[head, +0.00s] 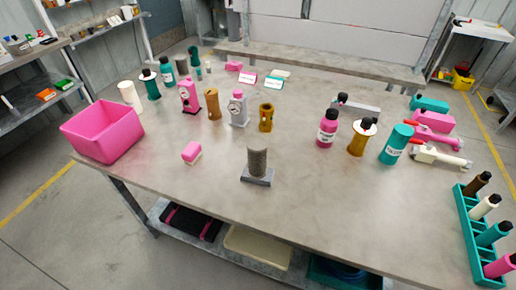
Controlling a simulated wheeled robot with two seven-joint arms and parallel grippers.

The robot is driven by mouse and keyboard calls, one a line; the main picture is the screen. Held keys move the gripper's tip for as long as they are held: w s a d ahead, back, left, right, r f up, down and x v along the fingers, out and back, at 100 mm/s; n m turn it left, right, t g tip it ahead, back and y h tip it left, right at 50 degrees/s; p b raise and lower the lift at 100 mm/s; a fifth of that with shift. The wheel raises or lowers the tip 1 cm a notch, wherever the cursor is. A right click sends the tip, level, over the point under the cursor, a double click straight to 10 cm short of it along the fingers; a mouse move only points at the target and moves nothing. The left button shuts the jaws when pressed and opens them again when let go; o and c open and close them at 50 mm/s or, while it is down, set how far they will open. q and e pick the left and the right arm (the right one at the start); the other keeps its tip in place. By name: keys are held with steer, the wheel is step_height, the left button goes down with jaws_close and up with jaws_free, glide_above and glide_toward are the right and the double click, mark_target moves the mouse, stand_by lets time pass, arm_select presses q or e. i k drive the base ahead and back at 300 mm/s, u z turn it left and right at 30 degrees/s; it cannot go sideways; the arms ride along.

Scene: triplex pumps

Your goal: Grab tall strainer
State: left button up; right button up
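A grey, mesh-like upright cylinder (257,160), which looks like the tall strainer, stands on a flat grey square base (257,180). It is near the front middle of the table (320,215). Its top and front side are in clear view. Neither of my grippers shows in the head view.
Bottles, including a pink one (326,130) and a teal one (395,146), stand right. A teal rack (468,235) holds several bottles. The front table area is clear.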

mark_target(257, 146)
steer(key=u, duration=2.3)
steer(key=k, duration=1.55)
steer(key=z, duration=2.4)
